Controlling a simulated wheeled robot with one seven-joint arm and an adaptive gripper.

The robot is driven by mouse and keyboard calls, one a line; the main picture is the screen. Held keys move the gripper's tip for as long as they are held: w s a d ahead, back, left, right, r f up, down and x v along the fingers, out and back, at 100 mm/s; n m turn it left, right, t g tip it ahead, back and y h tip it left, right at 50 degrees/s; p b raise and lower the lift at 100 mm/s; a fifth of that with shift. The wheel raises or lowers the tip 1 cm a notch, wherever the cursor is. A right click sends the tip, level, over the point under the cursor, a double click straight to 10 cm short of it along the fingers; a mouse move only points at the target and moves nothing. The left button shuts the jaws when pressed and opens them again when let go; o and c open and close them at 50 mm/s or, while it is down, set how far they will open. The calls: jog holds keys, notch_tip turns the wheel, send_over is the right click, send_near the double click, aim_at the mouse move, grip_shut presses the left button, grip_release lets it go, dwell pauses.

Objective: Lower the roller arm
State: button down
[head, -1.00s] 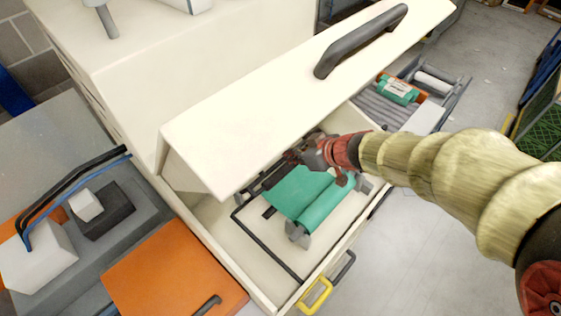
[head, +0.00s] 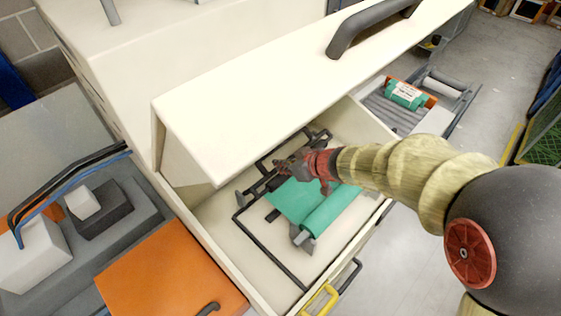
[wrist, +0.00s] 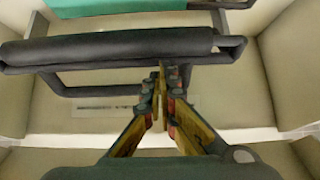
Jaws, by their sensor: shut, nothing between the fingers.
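The roller arm looks like a dark bar in a thin black frame (head: 262,186), at the back of the open cream bay, behind the green sheet roll (head: 328,210). In the wrist view the thick dark bar (wrist: 100,48) runs across the upper part, with the thin frame around it. My gripper (head: 281,166) is over the bay at this bar, and its red-brown fingers partly hide it. In the wrist view my gripper (wrist: 161,78) is shut and empty, its tips at the bar's lower edge. I cannot tell whether they touch it.
A raised cream cover (head: 260,95) with a dark handle (head: 365,28) hangs above my gripper. The bay has cream side walls and a yellow latch (head: 320,302) in front. An orange panel (head: 160,275) lies at left. A tray with another green roll (head: 408,95) is at right.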

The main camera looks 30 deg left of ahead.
dwell(0.4)
jog(key=shift+s+d+f+y+b, duration=0.1)
jog(key=shift+d+f+y+b, duration=0.25)
jog(key=shift+b, duration=0.65)
